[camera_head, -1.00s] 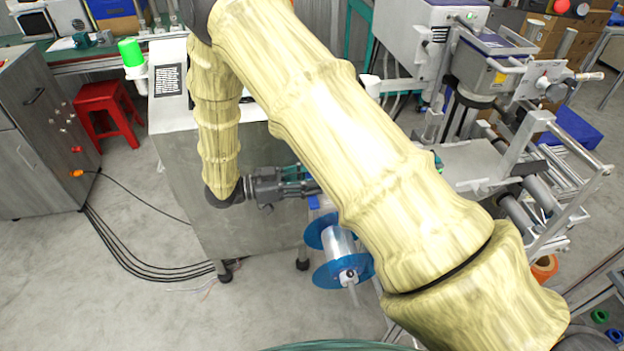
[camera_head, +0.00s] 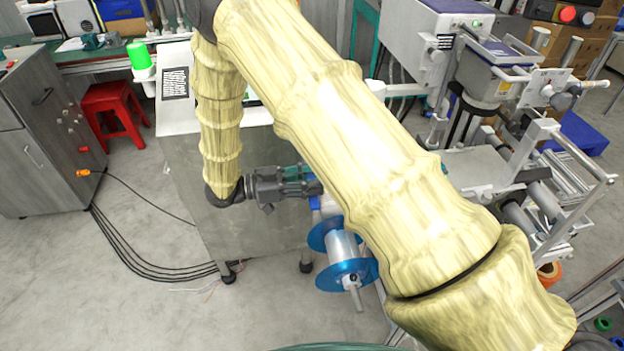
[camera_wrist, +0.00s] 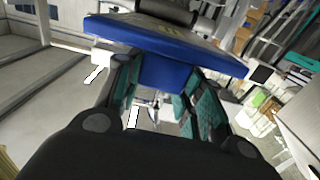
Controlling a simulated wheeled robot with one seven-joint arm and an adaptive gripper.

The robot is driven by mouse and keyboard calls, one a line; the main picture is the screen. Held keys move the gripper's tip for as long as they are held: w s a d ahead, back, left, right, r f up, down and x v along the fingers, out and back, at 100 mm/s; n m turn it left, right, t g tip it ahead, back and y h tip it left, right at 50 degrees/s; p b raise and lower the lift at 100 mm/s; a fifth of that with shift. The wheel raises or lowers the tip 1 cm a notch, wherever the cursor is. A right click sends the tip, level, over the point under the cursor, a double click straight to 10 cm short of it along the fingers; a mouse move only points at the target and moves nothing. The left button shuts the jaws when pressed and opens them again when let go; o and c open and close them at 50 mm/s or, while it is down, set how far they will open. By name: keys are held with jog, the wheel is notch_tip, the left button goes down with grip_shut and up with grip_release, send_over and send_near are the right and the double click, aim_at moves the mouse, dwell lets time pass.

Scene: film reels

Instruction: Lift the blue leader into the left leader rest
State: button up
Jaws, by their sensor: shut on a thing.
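My gripper (camera_head: 316,187) reaches right from the wrist in the head view, beside the grey machine cabinet, its fingertips partly behind my arm. In the wrist view, my gripper (camera_wrist: 160,98) has its teal-padded fingers on either side of the narrow part of a blue piece, which I take for the blue leader (camera_wrist: 150,38). Its wide flat part spans beyond the fingertips. A small bit of blue (camera_head: 314,202) shows just below the fingers in the head view. I cannot make out the left leader rest.
A reel with blue flanges (camera_head: 346,274) and a clear roll hangs just below my gripper. The metal cabinet (camera_head: 270,235) stands behind it. A machine with rollers (camera_head: 520,215) stands at right. Open floor lies at lower left, with black cables and a red stool (camera_head: 112,110).

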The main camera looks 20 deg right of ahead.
jog(key=a+r+p, duration=0.3)
jog(key=r+p, duration=0.1)
jog(key=r, duration=0.3)
jog(key=shift+w+a, duration=0.35)
jog(key=shift+w, duration=0.1)
dwell(1.3)
jog(key=s+d+f, duration=0.1)
jog(key=d+f, duration=0.1)
jog(key=d, duration=0.3)
jog(key=s+d+f, duration=0.1)
jog(key=d, duration=0.5)
jog(key=shift+s+f, duration=0.35)
jog(key=shift+f, duration=0.05)
dwell(2.4)
jog(key=shift+d, duration=0.15)
